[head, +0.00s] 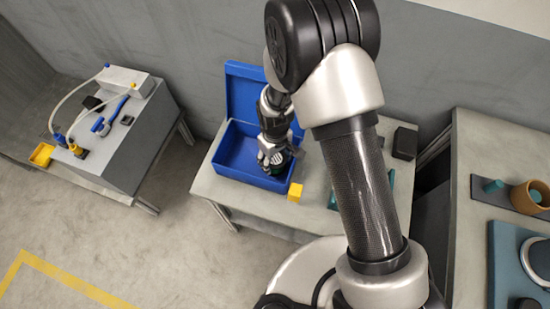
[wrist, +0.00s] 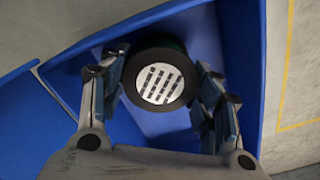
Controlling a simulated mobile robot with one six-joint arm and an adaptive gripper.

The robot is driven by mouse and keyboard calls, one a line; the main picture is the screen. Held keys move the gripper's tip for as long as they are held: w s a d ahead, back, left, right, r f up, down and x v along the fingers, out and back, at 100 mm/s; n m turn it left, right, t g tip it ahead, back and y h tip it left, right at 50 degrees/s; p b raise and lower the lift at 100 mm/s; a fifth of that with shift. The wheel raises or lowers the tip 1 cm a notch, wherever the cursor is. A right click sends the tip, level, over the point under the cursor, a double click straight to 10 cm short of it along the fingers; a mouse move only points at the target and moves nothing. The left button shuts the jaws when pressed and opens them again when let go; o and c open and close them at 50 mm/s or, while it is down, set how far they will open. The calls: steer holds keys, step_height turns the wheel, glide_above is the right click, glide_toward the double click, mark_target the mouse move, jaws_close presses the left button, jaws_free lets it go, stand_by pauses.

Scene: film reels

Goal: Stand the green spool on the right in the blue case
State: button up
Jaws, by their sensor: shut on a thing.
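The blue case (head: 236,158) stands open on the middle table, its lid raised at the back. My gripper (head: 270,164) reaches down into the right part of the case. In the wrist view my gripper (wrist: 160,95) has its two fingers on either side of a round spool (wrist: 158,85) and is shut on it. The spool shows a black rim, a pale striped label and a sliver of green at its top edge. Blue case walls and floor (wrist: 160,124) surround it. I cannot tell whether the spool touches the floor.
A yellow block (head: 295,192) sits just right of the case's front corner. A dark box (head: 404,143) stands at the table's right end. A grey bench (head: 120,135) with hoses is at left; another table (head: 480,215) with an orange cup (head: 530,196) is at right.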

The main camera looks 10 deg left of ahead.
steer(key=shift+r, duration=0.1)
steer(key=o, duration=1.2)
steer(key=shift+o, duration=0.2)
